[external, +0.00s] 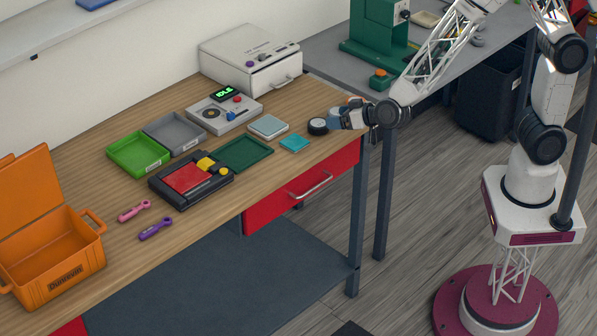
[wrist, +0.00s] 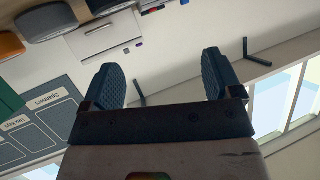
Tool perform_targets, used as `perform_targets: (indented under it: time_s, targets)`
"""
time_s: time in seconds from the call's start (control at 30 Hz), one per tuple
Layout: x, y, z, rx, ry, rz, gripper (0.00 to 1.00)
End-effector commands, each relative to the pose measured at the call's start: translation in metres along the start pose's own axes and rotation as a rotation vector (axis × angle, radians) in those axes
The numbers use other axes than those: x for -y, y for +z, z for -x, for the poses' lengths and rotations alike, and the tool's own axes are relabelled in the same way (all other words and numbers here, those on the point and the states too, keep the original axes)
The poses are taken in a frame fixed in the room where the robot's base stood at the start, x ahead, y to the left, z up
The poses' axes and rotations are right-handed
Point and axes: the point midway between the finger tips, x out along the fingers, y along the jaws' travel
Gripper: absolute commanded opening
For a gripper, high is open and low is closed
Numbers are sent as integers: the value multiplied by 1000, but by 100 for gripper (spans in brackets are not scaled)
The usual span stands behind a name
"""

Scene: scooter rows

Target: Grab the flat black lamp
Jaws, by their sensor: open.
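Left of the lamp lie a teal pad (external: 294,143), a grey square scale-like device (external: 268,127) and a green tray (external: 243,153). A white drawer box (external: 250,58) stands behind. An orange toolbox (external: 55,265) is far left. Bare wood shows around the lamp.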

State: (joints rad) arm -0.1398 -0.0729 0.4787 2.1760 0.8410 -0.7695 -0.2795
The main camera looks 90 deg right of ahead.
Motion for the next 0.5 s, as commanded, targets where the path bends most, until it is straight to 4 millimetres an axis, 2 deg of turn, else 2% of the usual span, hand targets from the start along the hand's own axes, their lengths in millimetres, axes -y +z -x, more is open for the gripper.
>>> perform_targets:
  time_s: [0.1,0.2,0.5]
  targets:
    - [-9,19,-18,-77,97,14,85]
    - [-17,32,-28,-139,174,31,85]
    - [-31,50,-37,-238,300,69,85]
